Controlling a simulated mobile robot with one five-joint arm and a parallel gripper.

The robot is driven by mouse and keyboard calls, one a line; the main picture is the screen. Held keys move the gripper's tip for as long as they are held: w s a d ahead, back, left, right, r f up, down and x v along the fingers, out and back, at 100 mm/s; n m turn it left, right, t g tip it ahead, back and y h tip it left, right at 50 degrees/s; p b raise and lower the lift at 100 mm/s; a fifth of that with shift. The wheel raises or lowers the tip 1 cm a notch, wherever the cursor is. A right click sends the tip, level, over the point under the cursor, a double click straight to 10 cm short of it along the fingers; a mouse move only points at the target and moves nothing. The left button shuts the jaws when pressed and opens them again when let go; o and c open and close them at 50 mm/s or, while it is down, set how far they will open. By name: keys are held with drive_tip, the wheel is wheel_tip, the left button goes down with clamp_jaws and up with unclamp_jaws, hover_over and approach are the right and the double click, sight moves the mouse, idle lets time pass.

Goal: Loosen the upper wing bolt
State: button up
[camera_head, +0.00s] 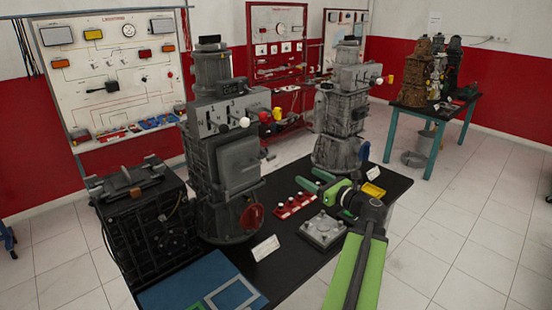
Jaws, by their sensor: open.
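My gripper (307,177) has green fingers that point left, spread apart with nothing between them. It is over the black table, right of the left grey engine trainer (238,160) and in front of the right one (340,125). The left trainer carries a small red and yellow part (270,116) and a white ball knob (244,122) on its upper right side. The right trainer has a similar red and yellow part (385,80) near its top. These parts are too small for me to tell which is the upper wing bolt. My gripper appears apart from both trainers.
Tiled floor (460,235) is free at the right.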

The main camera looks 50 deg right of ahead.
sight(273, 158)
drive_tip(key=w, duration=1.1)
drive_tip(key=w+d, duration=0.1)
drive_tip(key=w, duration=0.5)
drive_tip(key=shift+w, duration=0.3)
drive_tip(key=shift+c, duration=0.3)
